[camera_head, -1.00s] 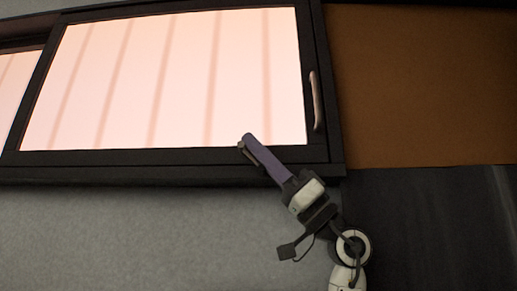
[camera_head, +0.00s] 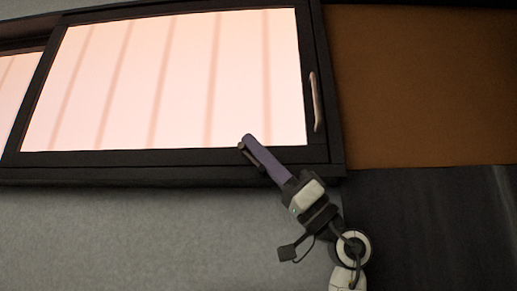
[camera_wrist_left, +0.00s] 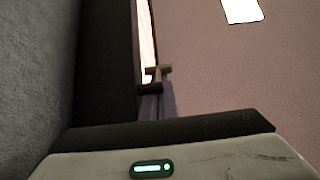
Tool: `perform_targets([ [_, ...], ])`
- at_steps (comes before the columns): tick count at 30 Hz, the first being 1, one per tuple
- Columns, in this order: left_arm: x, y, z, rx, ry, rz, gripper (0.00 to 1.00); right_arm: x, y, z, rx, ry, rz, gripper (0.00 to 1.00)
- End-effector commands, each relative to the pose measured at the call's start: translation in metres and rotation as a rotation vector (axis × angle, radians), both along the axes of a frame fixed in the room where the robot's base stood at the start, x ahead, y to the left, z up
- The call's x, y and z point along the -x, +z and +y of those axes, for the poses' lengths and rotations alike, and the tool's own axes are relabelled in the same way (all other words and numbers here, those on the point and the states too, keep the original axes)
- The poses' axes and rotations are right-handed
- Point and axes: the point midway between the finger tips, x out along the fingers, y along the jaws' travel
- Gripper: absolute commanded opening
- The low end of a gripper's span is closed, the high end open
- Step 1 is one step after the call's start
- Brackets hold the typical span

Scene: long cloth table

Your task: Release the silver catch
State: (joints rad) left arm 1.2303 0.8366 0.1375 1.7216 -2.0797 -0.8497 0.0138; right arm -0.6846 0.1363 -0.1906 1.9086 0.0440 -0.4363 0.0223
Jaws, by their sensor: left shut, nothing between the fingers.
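A pale silver, slightly curved upright piece (camera_head: 316,101) is on the dark right-hand frame of a sliding window (camera_head: 165,157) in the head view. I cannot tell whether it is the catch or a plain pull handle; no other catch shows clearly. My left gripper (camera_head: 244,142) is shut and empty. Its tips overlap the window's lower frame in the picture, left of and below the silver piece and apart from it. Whether the tips touch the frame is unclear. The shut fingertips also show in the left wrist view (camera_wrist_left: 155,79). My right gripper is not in view.
A grey wall (camera_head: 120,235) lies below the window. A brown panel (camera_head: 425,85) is right of it, with a dark surface (camera_head: 430,225) underneath. In the left wrist view, a bright patch (camera_wrist_left: 241,10) shows at the top.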

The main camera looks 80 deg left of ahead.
Motion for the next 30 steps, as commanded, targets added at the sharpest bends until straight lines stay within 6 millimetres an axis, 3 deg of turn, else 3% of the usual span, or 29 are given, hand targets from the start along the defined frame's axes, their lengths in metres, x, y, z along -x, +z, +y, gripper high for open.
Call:
perform_targets([
  [1, 0.01, -0.004, 0.0, 0.003, 0.006, -0.03, 0.0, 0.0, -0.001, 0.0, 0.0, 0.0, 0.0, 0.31],
  [16, 0.007, -0.008, -0.001, 0.002, 0.006, -0.028, 0.0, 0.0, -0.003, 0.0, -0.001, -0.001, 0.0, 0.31],
  [30, -0.052, -0.068, -0.013, 0.001, 0.001, -0.007, 0.0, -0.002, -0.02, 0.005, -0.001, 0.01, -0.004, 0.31],
])
